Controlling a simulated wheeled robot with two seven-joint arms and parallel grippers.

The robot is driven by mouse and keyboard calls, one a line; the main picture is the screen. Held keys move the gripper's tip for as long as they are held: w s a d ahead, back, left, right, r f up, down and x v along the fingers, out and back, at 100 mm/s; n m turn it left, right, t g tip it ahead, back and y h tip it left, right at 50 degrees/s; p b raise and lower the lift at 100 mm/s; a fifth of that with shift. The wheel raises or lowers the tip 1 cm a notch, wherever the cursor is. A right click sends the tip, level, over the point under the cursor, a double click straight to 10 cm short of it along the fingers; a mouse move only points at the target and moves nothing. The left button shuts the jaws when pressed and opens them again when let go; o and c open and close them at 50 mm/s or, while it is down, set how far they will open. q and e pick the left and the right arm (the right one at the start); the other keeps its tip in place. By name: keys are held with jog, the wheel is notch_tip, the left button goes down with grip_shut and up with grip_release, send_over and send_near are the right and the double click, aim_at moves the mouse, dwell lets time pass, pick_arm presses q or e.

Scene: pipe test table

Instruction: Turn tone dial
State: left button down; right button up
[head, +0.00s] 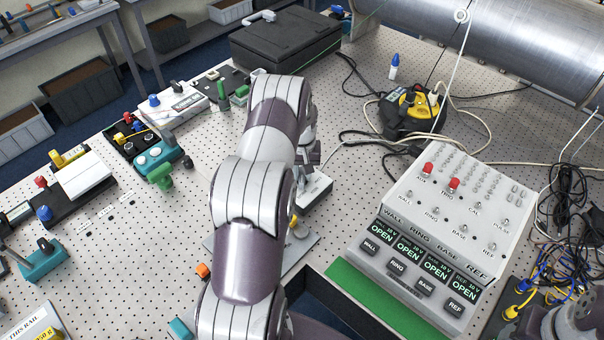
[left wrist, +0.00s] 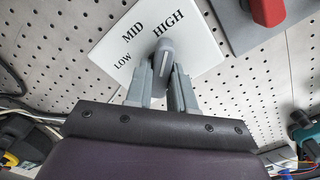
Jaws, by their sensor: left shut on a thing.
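The tone dial has a grey knob (left wrist: 164,50) on a white plate (left wrist: 118,54) marked LOW, MID and HIGH, seen in the left wrist view. The knob's tip points up between MID and HIGH. My left gripper (left wrist: 162,72) is shut on the knob, with one finger on each side of it. In the head view my left arm covers much of the middle of the table and hides most of the left gripper. I cannot make out the dial's marks there. My right gripper is not seen.
A grey plate with a red handle (left wrist: 267,11) lies close to the dial plate. In the head view, a test box (head: 430,235) with several OPEN displays stands to the right. A black case (head: 285,45) and a yellow-black cable reel (head: 415,108) lie behind, with loose cables around.

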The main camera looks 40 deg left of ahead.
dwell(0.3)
pick_arm(q)
jog(key=c, duration=1)
grip_release()
jog(key=shift+s+d+r, duration=0.15)
jog(key=shift+s, duration=0.05)
